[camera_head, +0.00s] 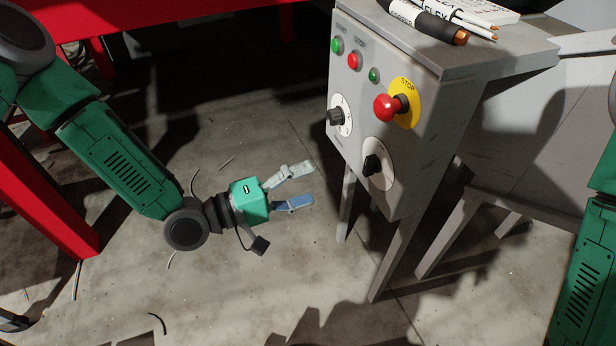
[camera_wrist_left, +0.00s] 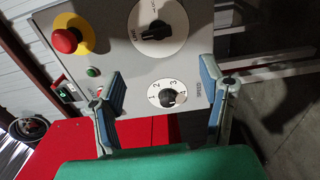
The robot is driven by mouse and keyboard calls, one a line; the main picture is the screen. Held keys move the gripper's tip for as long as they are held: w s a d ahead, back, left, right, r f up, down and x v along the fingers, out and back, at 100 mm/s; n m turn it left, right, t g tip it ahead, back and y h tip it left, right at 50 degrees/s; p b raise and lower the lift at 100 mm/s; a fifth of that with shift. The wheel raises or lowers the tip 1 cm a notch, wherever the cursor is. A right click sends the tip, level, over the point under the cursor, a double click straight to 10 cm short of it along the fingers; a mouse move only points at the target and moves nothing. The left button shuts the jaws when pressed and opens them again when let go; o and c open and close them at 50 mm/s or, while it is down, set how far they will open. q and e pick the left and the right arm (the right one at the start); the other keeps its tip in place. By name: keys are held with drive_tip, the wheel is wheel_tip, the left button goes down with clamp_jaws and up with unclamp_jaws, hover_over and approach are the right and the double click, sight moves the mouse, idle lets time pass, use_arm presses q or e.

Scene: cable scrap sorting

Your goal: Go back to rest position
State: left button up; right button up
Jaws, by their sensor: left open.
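My left gripper (camera_head: 300,187) is open and empty, with its two fingers apart. In the head view it hangs over the grey floor, to the left of the grey control box (camera_head: 385,95), and points right toward it. In the left wrist view the gripper's fingers (camera_wrist_left: 165,100) frame part of the control box face (camera_wrist_left: 190,55), with a numbered dial (camera_wrist_left: 167,95) seen between them. I cannot tell any contact with the box. My right arm (camera_head: 585,255) shows at the right edge of the head view; its gripper is out of view.
The control box carries a red stop button (camera_head: 390,107), dials and small buttons, and stands on thin legs. Pens (camera_head: 430,20) lie on its top. A red frame (camera_head: 40,200) stands at left. Cable scraps (camera_head: 158,323) lie on the floor (camera_head: 240,300).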

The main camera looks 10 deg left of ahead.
use_arm(q)
drive_tip(key=s+a+f+m+g+y+p, duration=0.2)
drive_tip(key=s+f+g+y+p, duration=0.15)
drive_tip(key=s+f, duration=0.2)
drive_tip(key=s+a+f+m+g+y+p, duration=0.2)
drive_tip(key=s+f+y, duration=0.25)
drive_tip(key=s, duration=0.25)
drive_tip(key=s+a+m+g+y+p, duration=0.3)
drive_tip(key=s+a+y, duration=0.3)
drive_tip(key=s+a, duration=0.5)
drive_tip(key=shift+a+f+m+g+y, duration=0.45)
drive_tip(key=shift+a+g, duration=0.3)
drive_tip(key=shift+a, duration=0.5)
